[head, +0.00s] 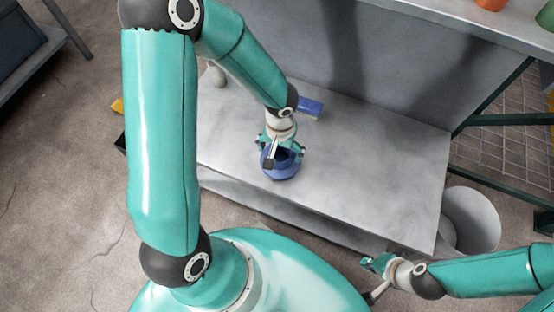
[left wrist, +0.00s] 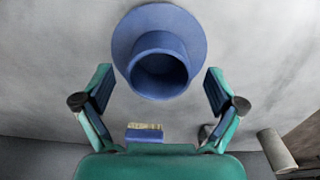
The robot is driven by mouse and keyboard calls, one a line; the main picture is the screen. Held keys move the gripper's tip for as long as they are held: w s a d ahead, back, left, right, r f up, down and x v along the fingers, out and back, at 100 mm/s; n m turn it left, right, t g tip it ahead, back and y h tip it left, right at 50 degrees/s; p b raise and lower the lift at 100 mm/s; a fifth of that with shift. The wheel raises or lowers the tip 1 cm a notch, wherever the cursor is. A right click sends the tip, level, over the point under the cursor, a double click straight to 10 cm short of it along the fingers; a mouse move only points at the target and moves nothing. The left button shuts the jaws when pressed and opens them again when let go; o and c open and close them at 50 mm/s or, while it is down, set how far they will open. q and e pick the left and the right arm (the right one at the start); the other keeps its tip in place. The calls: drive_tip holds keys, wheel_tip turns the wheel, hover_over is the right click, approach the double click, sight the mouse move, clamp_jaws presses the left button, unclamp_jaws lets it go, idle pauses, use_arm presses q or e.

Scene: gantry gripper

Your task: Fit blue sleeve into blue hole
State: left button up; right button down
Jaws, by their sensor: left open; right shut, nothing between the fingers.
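The blue sleeve (head: 281,174), a short tube with a wide round flange, sits on the grey table. In the left wrist view the blue sleeve (left wrist: 185,25) shows its open bore facing the camera. My left gripper (head: 281,150) is over the sleeve, pointing down. In the left wrist view the left gripper (left wrist: 158,74) is open, with one finger on each side of the tube and visible gaps to it. My right gripper (head: 374,268) is shut and empty, off the table's front edge. I cannot make out a blue hole in either view.
A blue block (head: 311,107) lies on the table (head: 375,155) behind the sleeve; its pale, bristly side shows in the left wrist view (left wrist: 145,134). A pale cylinder (head: 217,76) stands at the back left. A grey bin (head: 473,218) is off the right edge. The table's right half is clear.

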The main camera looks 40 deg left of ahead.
use_arm(q)
drive_tip(key=shift+f, duration=0.8)
drive_tip(key=shift+r, duration=0.1)
drive_tip(key=c, duration=1.4)
